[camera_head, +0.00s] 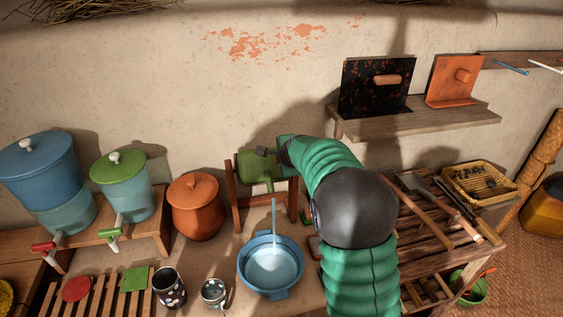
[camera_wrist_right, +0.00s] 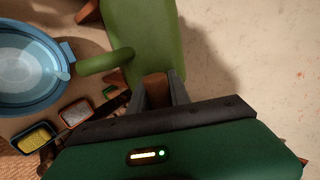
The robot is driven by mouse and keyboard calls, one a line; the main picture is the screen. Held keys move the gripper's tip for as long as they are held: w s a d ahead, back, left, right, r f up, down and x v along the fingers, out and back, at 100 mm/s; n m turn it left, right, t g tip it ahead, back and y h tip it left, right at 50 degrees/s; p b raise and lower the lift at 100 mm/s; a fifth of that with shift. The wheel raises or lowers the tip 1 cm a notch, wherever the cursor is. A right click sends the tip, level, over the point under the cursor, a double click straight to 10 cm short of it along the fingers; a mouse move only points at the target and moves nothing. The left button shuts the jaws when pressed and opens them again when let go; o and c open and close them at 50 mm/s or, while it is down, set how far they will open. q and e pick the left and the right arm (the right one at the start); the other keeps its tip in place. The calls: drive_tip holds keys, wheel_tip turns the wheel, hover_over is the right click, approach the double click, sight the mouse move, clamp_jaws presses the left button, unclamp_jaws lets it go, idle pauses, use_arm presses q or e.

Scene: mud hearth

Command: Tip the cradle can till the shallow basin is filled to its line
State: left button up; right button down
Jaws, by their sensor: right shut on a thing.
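The green cradle can (camera_head: 257,172) hangs in a wooden frame (camera_head: 233,195) against the wall, its spout pointing down. A thin stream of water (camera_head: 274,220) falls from it into the blue shallow basin (camera_head: 246,270), where pale water covers the bottom. I cannot make out the basin's line. My right gripper (camera_wrist_right: 157,88) is shut on the can's brown wooden handle (camera_wrist_right: 157,92); in the head view my arm hides part of the can. The wrist view also shows the green can (camera_wrist_right: 150,35) and the basin (camera_wrist_right: 66,52). My left gripper is not in view.
A clay pot (camera_head: 195,210), a green-lidded dispenser (camera_head: 125,185) and a blue dispenser (camera_head: 45,170) stand to the left. A dark spotted cup (camera_head: 169,288) and a small metal cup (camera_head: 214,292) stand left of the basin. A slatted rack (camera_head: 430,225) with tools lies right.

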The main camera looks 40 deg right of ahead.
drive_tip(key=shift+s+f, duration=0.1)
drive_tip(key=c, duration=1.2)
unclamp_jaws()
drive_tip(key=p+v, duration=0.6)
drive_tip(key=v, duration=1)
drive_tip(key=shift+s+a+r, duration=0.15)
drive_tip(key=shift+r, duration=0.05)
